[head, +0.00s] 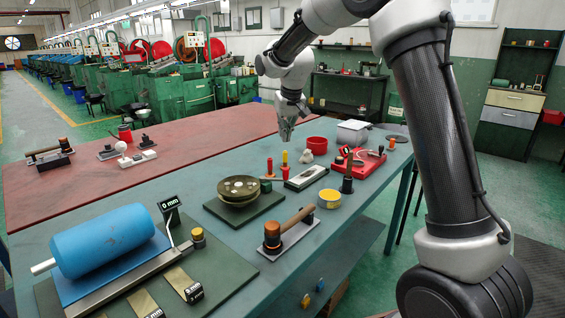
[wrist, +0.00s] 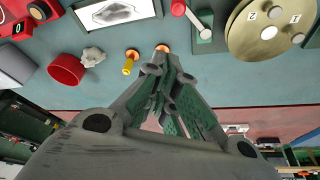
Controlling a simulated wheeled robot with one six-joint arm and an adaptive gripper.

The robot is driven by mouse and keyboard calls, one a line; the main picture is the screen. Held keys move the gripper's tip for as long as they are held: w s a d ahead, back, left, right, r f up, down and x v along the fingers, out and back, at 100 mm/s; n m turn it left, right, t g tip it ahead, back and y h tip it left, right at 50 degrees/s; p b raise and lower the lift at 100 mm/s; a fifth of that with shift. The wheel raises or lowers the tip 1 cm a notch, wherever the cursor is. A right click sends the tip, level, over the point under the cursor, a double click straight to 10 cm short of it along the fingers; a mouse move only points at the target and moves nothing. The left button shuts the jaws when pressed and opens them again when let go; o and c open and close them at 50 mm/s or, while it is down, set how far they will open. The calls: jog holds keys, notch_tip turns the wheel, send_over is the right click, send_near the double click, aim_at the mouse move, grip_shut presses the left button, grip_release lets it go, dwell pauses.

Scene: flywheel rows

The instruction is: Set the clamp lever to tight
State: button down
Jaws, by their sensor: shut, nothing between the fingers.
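A lever with a brown wooden handle (head: 296,222) turns on a dark pivot with an orange top (head: 272,236), on a grey plate (head: 305,238) near the front of the blue-green table. It seems to be the clamp lever; no setting marks are readable on it. The handle points away to the upper right. My gripper (head: 287,138) is shut and empty, above the far part of the table, well apart from this lever. In the wrist view my gripper (wrist: 168,85) shows over the table, near a yellow peg (wrist: 129,66) and an orange-topped peg (wrist: 162,48).
A stacked round dish (head: 238,190), a blue roller (head: 105,240) with a gauge, a yellow bowl (head: 329,198), a red bowl (head: 317,145) and a red-based device (head: 368,178) stand on the table. A similar wooden lever (head: 45,152) lies on the red table.

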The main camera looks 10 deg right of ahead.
jog(key=shift+w+a+f, duration=0.45)
jog(key=shift+w, duration=0.1)
jog(key=shift+f, duration=0.1)
notch_tip(320, 180, down, 10)
jog(key=shift+s+r, duration=0.2)
jog(key=shift+s, duration=0.15)
jog(key=shift+s+d, duration=0.1)
dwell(0.4)
